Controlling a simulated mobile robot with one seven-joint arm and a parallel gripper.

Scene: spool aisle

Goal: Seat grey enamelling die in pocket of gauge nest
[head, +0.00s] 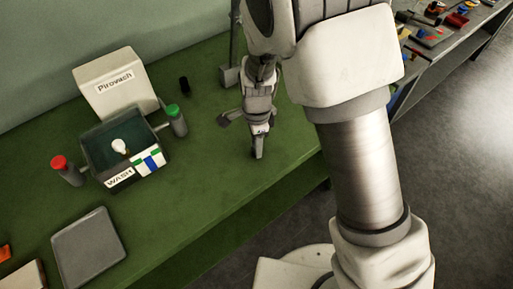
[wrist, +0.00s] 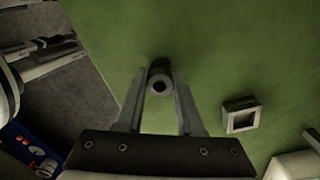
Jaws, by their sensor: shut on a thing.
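The grey enamelling die (wrist: 161,84) is a short round piece with a dark central hole. In the wrist view my gripper (wrist: 160,92) is shut on it, with one finger on each side. The gauge nest (wrist: 241,115) appears to be the small grey square frame with a dark pocket, on the green bench to the right of the die and apart from it. In the head view my gripper (head: 258,153) points down over the bench; the die is too small to make out there. The height of the die above the bench is unclear.
A wash tank (head: 120,145) with red-capped and green-capped bottles stands left, before a white Pirovash box (head: 115,82). A grey stand (head: 230,75) rises behind my gripper. A grey tray (head: 90,248) lies at front left. The bench middle is clear.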

